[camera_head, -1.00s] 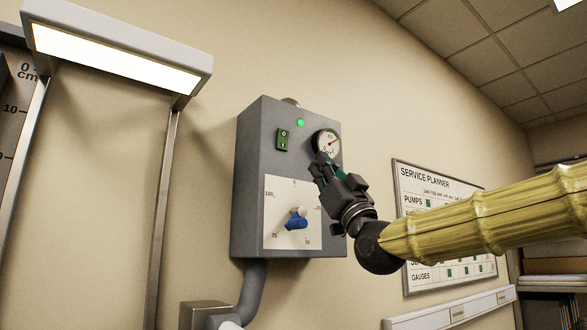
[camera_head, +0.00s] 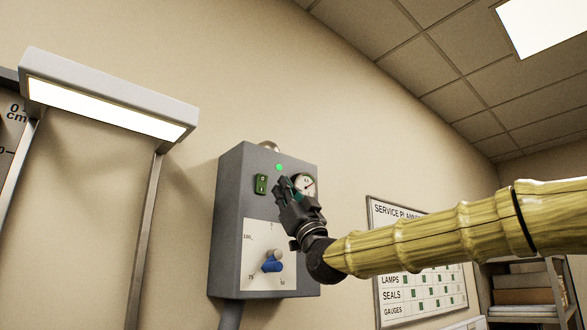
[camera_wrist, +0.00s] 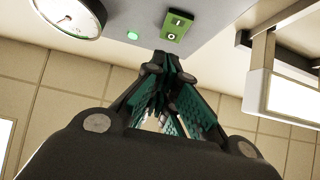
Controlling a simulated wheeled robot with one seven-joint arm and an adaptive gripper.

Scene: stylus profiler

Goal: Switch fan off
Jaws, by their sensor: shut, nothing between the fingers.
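A grey control box (camera_head: 231,205) hangs on the wall with a small green rocker switch (camera_head: 261,184) near its upper left. The switch bears O and I marks and also shows in the wrist view (camera_wrist: 176,24). A green lamp (camera_head: 280,167) is lit beside it; it also shows in the wrist view (camera_wrist: 132,35). My gripper (camera_head: 283,182) is shut and empty, just right of the switch in the head view. In the wrist view its fingertips (camera_wrist: 168,62) point toward the switch and appear apart from it. Which way the rocker is tilted is unclear.
A round gauge (camera_head: 305,186) is partly hidden behind my gripper. A blue knob (camera_head: 271,264) on a white dial (camera_head: 256,235) sits below. A lit lamp (camera_head: 106,105) stands left of the box, and a service planner board (camera_head: 391,214) hangs on the right.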

